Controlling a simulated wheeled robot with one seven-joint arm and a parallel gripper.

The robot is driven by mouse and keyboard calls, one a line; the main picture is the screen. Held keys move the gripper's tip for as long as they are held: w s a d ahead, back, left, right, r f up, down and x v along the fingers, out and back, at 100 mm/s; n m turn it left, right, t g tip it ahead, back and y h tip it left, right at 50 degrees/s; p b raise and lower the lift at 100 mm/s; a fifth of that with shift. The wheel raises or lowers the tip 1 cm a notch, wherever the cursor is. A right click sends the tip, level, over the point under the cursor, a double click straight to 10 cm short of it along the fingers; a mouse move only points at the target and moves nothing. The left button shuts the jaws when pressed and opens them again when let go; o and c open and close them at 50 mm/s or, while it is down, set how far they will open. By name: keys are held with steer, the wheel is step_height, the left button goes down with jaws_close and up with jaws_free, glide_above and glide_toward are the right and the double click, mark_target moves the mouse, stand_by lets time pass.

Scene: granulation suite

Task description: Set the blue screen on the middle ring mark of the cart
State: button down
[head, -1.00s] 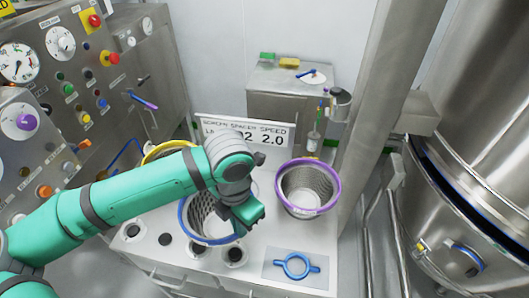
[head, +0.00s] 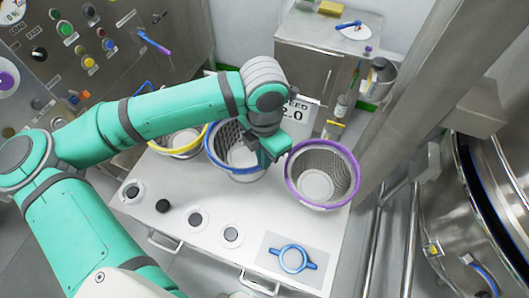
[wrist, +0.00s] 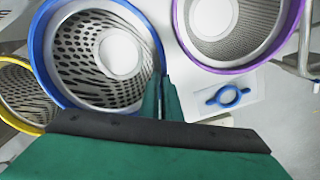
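The blue screen (head: 240,172), a perforated basket with a blue rim, is upright at the back of the cart (head: 200,190), between the yellow-rimmed and purple-rimmed screens. My gripper (head: 272,155) is at its right side. In the wrist view, the fingers of my gripper (wrist: 161,98) are closed around the right wall of the blue screen (wrist: 42,60), just at the rim. I cannot tell whether its base touches the cart top. The middle ring mark is not visible; the screen and my arm cover that area.
The purple-rimmed screen (head: 322,175) stands close on the right, the yellow-rimmed screen (head: 178,143) on the left, partly behind my arm. Several round fittings (head: 195,219) line the cart's front, with a blue two-handled ring (head: 294,259) on a grey plate. A sign stands behind.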

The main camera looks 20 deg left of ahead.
steer(key=shift+f, duration=1.65)
steer(key=shift+d, duration=0.1)
steer(key=c, duration=1.9)
jaws_free()
steer(key=shift+w, duration=0.1)
steer(key=shift+r, duration=0.35)
step_height(320, 180, up, 10)
steer(key=shift+d+r, duration=0.1)
